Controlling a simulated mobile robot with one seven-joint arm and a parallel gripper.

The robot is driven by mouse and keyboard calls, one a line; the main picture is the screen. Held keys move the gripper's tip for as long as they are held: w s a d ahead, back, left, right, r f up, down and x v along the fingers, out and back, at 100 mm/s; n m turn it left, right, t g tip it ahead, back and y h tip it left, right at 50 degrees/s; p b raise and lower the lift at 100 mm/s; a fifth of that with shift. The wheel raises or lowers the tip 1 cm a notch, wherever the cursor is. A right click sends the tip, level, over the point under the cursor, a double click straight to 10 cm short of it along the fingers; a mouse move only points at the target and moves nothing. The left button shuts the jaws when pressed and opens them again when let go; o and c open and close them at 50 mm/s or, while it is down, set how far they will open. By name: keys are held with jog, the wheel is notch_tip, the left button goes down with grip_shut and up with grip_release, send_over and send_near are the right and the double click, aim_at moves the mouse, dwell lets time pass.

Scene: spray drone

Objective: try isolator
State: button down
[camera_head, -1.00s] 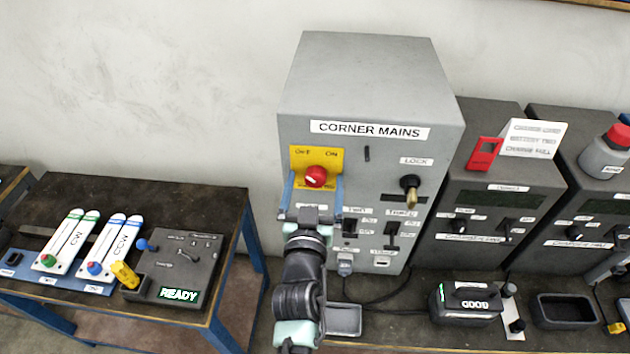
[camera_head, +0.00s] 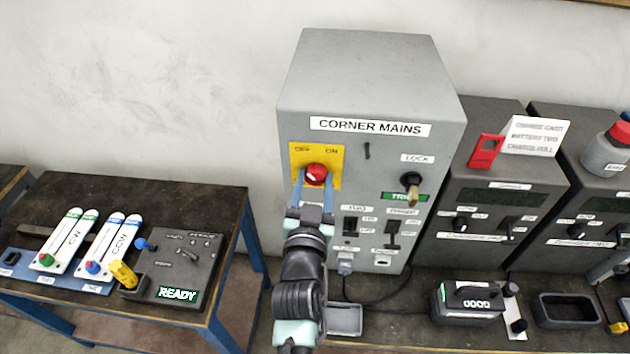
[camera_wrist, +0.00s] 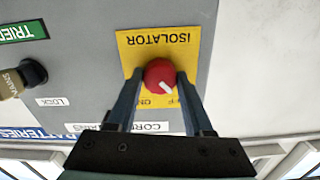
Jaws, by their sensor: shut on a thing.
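The isolator is a red knob (camera_head: 316,174) on a yellow plate (camera_head: 334,155) at the front left of the grey CORNER MAINS cabinet (camera_head: 370,75). In the wrist view the knob (camera_wrist: 160,76) sits between both fingers, and its white mark points down-right, toward the OFF side. My gripper (camera_head: 315,180) is shut on the knob from the front. A green lit window (camera_head: 404,197) right of the knob reads TRIED, also in the wrist view (camera_wrist: 22,32). A brass-and-black lock key (camera_head: 411,185) sits under the LOCK label, above that window.
Switches and sockets (camera_head: 372,228) fill the cabinet's lower front. Dark charger units (camera_head: 510,190) stand close at the right. A grey tray (camera_head: 345,320) and a battery (camera_head: 467,302) lie on the bench. A second table (camera_head: 130,200) with a READY box stands left, across a gap.

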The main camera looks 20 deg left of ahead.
jog(key=m+b, duration=0.2)
jog(key=m, duration=0.1)
jog(key=shift+f, duration=0.15)
jog(key=shift+m+b, duration=0.6)
grip_release()
jog(key=v, duration=0.8)
jog(key=shift+p, duration=0.4)
